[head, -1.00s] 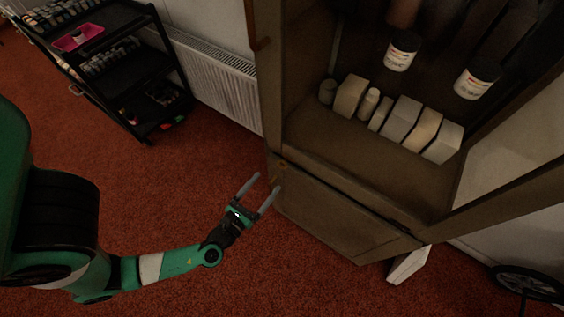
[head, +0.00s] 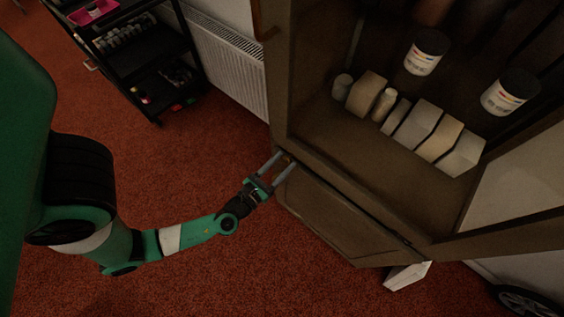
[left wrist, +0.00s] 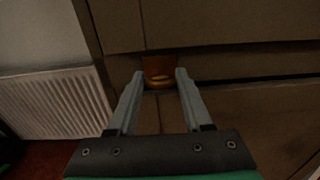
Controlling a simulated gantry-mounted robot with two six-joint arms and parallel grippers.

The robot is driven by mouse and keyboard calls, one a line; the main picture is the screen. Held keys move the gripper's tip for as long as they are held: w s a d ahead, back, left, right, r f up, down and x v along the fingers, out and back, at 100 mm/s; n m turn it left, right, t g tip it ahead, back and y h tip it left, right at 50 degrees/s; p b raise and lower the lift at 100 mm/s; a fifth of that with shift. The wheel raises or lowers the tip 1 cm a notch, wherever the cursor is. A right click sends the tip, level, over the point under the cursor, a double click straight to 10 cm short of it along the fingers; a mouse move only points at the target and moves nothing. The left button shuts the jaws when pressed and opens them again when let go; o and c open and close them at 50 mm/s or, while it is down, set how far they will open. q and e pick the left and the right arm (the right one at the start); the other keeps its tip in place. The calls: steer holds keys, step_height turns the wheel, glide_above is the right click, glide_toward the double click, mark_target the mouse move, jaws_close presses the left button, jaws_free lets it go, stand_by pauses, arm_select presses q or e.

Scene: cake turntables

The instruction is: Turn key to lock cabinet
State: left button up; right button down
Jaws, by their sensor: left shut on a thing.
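The brown wooden cabinet (head: 335,218) stands right of centre in the head view, with its open upper shelf above a lower front panel. A brass-coloured key (left wrist: 160,77) shows at the cabinet front in the left wrist view. My left gripper (head: 284,160) is at the panel's upper left corner. In the head view the fingers largely hide the key. How far the key is turned I cannot tell. My right gripper is not in view.
Several boxes and jars (head: 435,130) stand on the cabinet's shelf. A white radiator (head: 228,70) is on the wall left of the cabinet. A black cart (head: 150,70) stands further left. Red carpet (head: 200,180) is clear around my left arm.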

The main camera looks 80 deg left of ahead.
arm_select(q)
jaws_close()
steer(key=shift+f, duration=0.1)
steer(key=n+b, duration=0.3)
steer(key=n, duration=0.1)
steer(key=shift+f+n, duration=0.1)
steer(key=shift+n, duration=0.2)
steer(key=n+b, duration=0.1)
steer(key=n, duration=0.2)
steer(key=shift+s+a+n, duration=0.1)
steer(key=shift+n, duration=0.2)
steer(key=n, duration=0.4)
steer(key=shift+n+b, duration=0.3)
steer(key=shift+b, duration=0.05)
steer(key=n, duration=0.4)
steer(key=shift+n, duration=0.4)
steer(key=shift+f+n, duration=0.1)
steer(key=shift+n, duration=0.2)
